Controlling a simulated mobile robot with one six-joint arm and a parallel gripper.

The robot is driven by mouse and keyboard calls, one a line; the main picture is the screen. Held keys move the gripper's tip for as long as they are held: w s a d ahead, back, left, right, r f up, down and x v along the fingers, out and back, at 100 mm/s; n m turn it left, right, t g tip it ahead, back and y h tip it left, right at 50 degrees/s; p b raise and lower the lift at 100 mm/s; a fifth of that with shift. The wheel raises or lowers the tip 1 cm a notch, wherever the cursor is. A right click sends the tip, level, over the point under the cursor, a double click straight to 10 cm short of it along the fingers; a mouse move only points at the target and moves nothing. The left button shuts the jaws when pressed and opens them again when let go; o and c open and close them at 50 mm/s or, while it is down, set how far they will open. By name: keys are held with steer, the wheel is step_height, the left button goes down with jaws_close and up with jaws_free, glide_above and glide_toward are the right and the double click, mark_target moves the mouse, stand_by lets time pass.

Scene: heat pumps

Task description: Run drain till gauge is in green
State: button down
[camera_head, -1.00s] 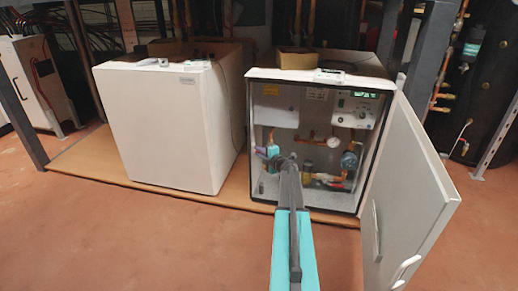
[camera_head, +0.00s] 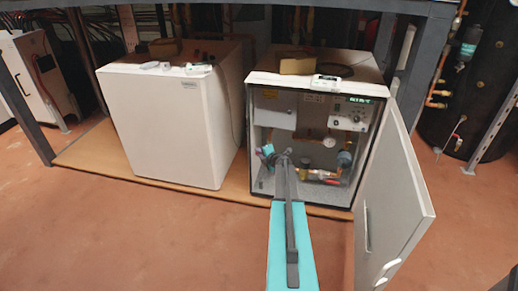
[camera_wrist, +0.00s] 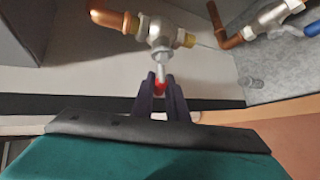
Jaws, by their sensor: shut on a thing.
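The open heat pump cabinet (camera_head: 258,172) stands right of centre in the head view, with pipes and valves inside. My gripper (camera_head: 284,156) reaches into its lower part. In the wrist view my gripper's two dark fingers (camera_wrist: 161,84) are shut around a small red handle (camera_wrist: 160,87) below a metal valve (camera_wrist: 160,32) with a copper pipe. The fingers cover much of the handle. A small round gauge (camera_head: 329,141) sits in the cabinet, right of and above my gripper. Its needle and coloured zones are too small to read.
The cabinet door (camera_head: 396,205) is swung open to the right. A closed white unit (camera_head: 160,130) stands to the left. A control panel with a green display (camera_head: 352,112) is at the cabinet's upper right. Another pipe with a blue-handled fitting (camera_wrist: 313,29) lies right of the valve.

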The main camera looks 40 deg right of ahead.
steer(key=shift+s+d+f+n+g+p, duration=0.15)
steer(key=shift+n+g+p, duration=0.25)
steer(key=shift+p, duration=1.95)
steer(key=shift+s+a+f+n+g+p, duration=0.15)
steer(key=shift+g+p, duration=0.35)
steer(key=shift+p, duration=1.8)
steer(key=shift+s+d+f+n+g+h+p, duration=0.15)
steer(key=shift+f+n+g+h+p, duration=0.2)
steer(key=shift+p, duration=1.5)
steer(key=c, duration=1.7)
jaws_free()
steer(key=shift+c, duration=0.2)
steer(key=shift+r, duration=0.1)
steer(key=p+v, duration=0.1)
steer(key=v, duration=1.2)
steer(key=shift+s+r, duration=0.15)
steer(key=shift+s, duration=0.1)
